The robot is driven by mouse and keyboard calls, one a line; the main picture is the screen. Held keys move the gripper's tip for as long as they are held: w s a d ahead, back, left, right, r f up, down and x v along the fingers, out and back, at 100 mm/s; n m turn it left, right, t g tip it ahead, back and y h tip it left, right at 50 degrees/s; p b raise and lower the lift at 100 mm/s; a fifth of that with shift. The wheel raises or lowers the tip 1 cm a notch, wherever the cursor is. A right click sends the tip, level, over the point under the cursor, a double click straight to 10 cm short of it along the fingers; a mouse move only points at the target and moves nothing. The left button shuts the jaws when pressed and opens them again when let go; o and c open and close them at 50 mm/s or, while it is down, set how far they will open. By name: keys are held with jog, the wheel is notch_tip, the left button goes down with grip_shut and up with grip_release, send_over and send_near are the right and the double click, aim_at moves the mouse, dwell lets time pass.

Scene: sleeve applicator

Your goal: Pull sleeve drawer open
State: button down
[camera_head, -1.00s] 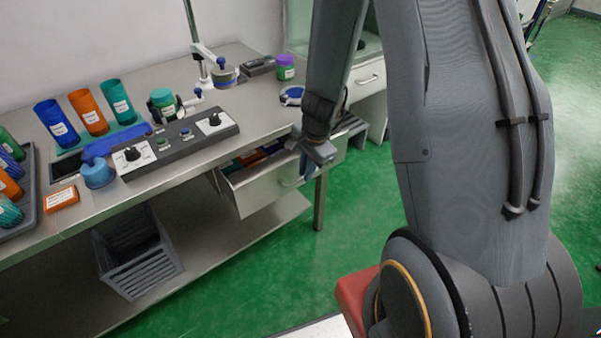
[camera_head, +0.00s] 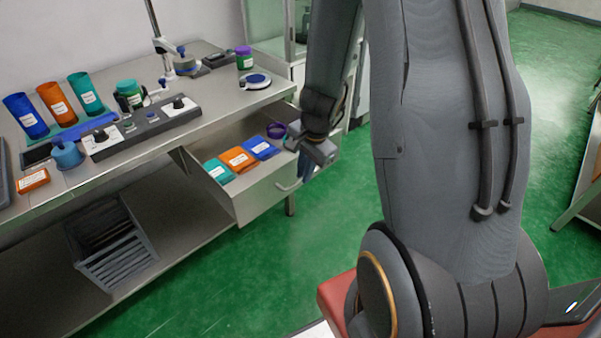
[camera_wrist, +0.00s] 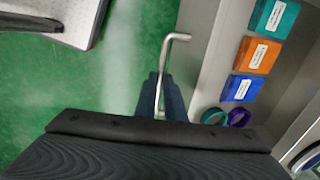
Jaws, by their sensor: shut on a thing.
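The sleeve drawer (camera_head: 250,202) stands well out from under the bench top in the head view. It holds teal, orange and blue flat packs in a row, and a purple ring. My gripper (camera_head: 303,178) is at the drawer's front, shut on the handle. In the wrist view the silver bar handle (camera_wrist: 166,60) runs down between my gripper's fingers (camera_wrist: 160,105). The drawer's front panel (camera_wrist: 203,50) is just right of the handle. The blue pack (camera_wrist: 242,88), a teal ring (camera_wrist: 214,116) and a purple ring (camera_wrist: 239,118) show inside.
The bench (camera_head: 215,115) carries a control box (camera_head: 145,127), several coloured cups and a round scale (camera_head: 255,81). A grey crate (camera_head: 112,245) stands on the lower shelf. Green floor (camera_head: 270,270) in front of the drawer is clear.

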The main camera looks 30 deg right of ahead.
jog(key=shift+s+a, duration=0.1)
jog(key=c, duration=1.8)
grip_release()
jog(key=shift+c, duration=0.2)
jog(key=shift+r, duration=0.1)
notch_tip(320, 180, up, 8)
jog(key=s+p, duration=0.1)
jog(key=p, duration=0.1)
jog(key=shift+s+d+f+p, duration=0.2)
jog(key=shift+d+f+p, duration=0.05)
jog(key=shift+d+p, duration=0.1)
jog(key=shift+a, duration=0.1)
jog(key=s+a+r+n+g, duration=0.1)
jog(key=s+a+r+n, duration=0.7)
jog(key=s+n, duration=0.5)
jog(key=shift+a+r+n+g+h, duration=0.2)
jog(key=shift+a+n+g+h, duration=0.15)
jog(key=shift+a+n, duration=0.35)
